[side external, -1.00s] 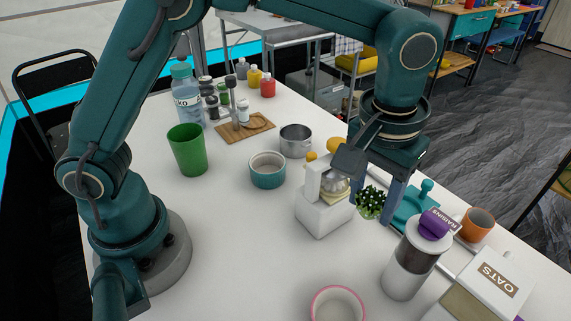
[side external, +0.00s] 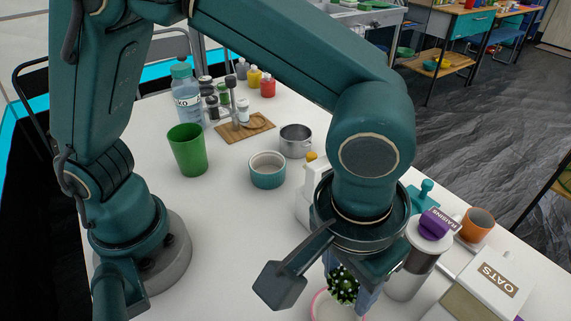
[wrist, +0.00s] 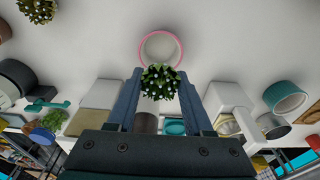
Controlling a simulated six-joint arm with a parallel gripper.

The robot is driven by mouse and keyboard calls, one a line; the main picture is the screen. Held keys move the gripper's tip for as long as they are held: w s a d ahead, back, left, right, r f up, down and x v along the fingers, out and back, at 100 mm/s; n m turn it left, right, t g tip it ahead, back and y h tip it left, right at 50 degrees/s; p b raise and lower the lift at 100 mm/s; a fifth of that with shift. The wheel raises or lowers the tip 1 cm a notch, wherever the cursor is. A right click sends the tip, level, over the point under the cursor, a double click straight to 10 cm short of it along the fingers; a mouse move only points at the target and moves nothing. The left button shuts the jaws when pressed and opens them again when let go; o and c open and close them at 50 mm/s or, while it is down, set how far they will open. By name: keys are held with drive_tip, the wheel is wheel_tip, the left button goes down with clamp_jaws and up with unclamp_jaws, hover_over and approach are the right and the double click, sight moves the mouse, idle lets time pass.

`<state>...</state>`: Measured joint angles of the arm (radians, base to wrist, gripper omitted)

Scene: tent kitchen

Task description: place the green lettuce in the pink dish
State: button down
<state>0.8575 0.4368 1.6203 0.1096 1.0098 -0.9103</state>
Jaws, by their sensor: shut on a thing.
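The green lettuce (side external: 342,285) is a leafy dark-green clump with pale tips, held between the fingers of my gripper (side external: 348,283). It also shows between the fingers in the wrist view (wrist: 160,82). The pink dish (side external: 317,301) is a round bowl with a pink rim at the bottom of the side view, partly hidden by my gripper and the lettuce. In the wrist view the dish (wrist: 146,38) appears just beyond the lettuce, which overlaps its near rim. The lettuce is at or above the dish's edge; its exact height is unclear.
A dark-banded canister (side external: 407,270) stands close to the right of my gripper, with an oats box (side external: 497,283) beyond. The white appliance (side external: 311,190) is behind my gripper, partly hidden. A teal bowl (side external: 268,176) and green cup (side external: 187,152) stand farther back. The table left of the dish is clear.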

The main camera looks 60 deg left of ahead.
sight(342, 298)
drive_tip(key=shift+f, duration=2.1)
drive_tip(key=shift+c, duration=1.1)
unclamp_jaws()
drive_tip(key=shift+r, duration=3.55)
